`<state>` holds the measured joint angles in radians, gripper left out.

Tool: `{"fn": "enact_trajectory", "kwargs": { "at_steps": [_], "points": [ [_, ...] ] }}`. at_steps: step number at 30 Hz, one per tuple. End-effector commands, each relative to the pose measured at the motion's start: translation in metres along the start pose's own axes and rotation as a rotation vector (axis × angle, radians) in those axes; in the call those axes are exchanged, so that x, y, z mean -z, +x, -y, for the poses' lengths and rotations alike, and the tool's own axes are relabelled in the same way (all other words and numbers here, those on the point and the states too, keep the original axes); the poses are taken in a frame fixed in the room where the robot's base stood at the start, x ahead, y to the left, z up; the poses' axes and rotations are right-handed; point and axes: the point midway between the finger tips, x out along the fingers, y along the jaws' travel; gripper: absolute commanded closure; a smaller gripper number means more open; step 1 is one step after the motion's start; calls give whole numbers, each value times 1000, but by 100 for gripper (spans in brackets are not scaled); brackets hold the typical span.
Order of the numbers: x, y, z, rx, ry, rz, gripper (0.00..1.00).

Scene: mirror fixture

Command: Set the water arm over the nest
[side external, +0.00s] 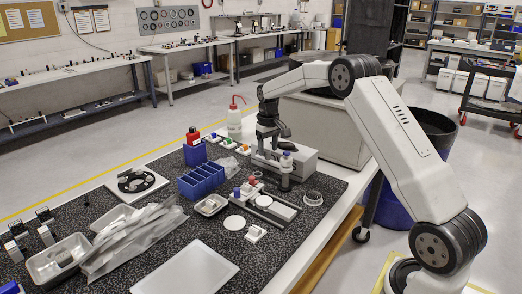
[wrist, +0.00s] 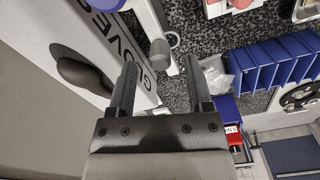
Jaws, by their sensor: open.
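My gripper (side external: 270,146) hangs over the back of the dark speckled mat, beside a light grey box. In the wrist view its two dark fingers (wrist: 158,82) stand apart with nothing held between them. A grey horizontal arm (side external: 268,164) with an upright post (side external: 286,172), blue at its top, shows just below and beside the gripper; I take it for the water arm, but cannot be sure. In the wrist view a grey rounded end (wrist: 160,52) lies beyond the fingertips. A low grey fixture (side external: 270,208) with pale blocks stands in front; which part is the nest I cannot tell.
Near the gripper are a box marked GLOVES (wrist: 88,45), a white bottle with a red cap (side external: 235,122) and blue bins (side external: 202,180). Metal trays and clear bags (side external: 135,235) fill the front left.

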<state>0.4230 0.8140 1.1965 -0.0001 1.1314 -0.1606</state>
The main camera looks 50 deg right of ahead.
Motion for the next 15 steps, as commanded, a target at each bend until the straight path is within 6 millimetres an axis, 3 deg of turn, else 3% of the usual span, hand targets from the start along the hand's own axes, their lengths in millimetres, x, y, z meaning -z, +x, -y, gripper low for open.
{"fn": "enact_trajectory", "kwargs": {
  "at_steps": [6, 15],
  "points": [
    [0, 17, 0, 0, 0, 0, 35],
    [0, 20, 0, 0, 0, 0, 35]
  ]
}}
